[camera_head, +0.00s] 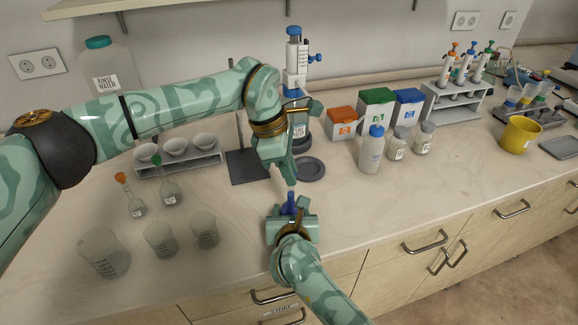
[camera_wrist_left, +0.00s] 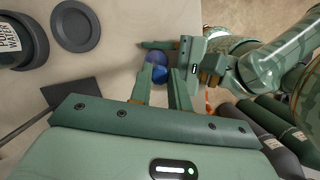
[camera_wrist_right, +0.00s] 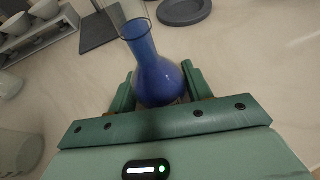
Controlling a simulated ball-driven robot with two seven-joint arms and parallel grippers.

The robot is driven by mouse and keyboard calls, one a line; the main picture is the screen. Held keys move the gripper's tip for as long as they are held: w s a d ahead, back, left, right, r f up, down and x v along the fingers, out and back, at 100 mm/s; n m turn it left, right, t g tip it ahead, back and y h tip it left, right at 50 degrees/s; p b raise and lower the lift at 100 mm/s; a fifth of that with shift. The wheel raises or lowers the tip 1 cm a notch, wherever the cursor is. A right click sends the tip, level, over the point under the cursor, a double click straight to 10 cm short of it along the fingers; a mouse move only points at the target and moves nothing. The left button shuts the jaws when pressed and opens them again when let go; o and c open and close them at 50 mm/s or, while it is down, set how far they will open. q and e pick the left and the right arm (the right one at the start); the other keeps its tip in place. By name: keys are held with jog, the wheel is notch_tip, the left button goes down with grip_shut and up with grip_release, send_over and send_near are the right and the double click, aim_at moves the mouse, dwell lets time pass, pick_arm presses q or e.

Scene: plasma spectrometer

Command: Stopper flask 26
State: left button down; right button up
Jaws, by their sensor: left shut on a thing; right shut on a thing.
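A round flask (camera_wrist_right: 158,75) filled with blue liquid stands between my right gripper's fingers (camera_wrist_right: 158,90) in the right wrist view. Its clear upper neck runs out of the top of that view, and no number shows on it. In the head view the right gripper (camera_head: 291,215) holds the flask (camera_head: 290,202) above the bench front. My left gripper (camera_head: 291,182) points down just above the flask. In the left wrist view, its fingers (camera_wrist_left: 163,80) are shut on a small dark blue piece (camera_wrist_left: 160,74), seemingly a stopper. Whether it touches the neck cannot be told.
Two small flasks with orange (camera_head: 121,178) and green (camera_head: 156,160) stoppers stand left, near several beakers (camera_head: 160,239). A bottle-top dispenser (camera_head: 294,60), a round dark plate (camera_head: 311,169) and a white bottle (camera_head: 371,150) stand behind.

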pick_arm(q)
jog(key=shift+s+a+f, duration=0.1)
jog(key=shift+f, duration=0.55)
pick_arm(e)
jog(key=shift+a+r, duration=0.1)
jog(key=shift+a, duration=0.05)
pick_arm(q)
jog(key=c, duration=1.6)
grip_release()
jog(key=shift+s, duration=0.1)
jog(key=v, duration=0.4)
jog(key=shift+r, duration=0.25)
jog(key=shift+c, duration=1.4)
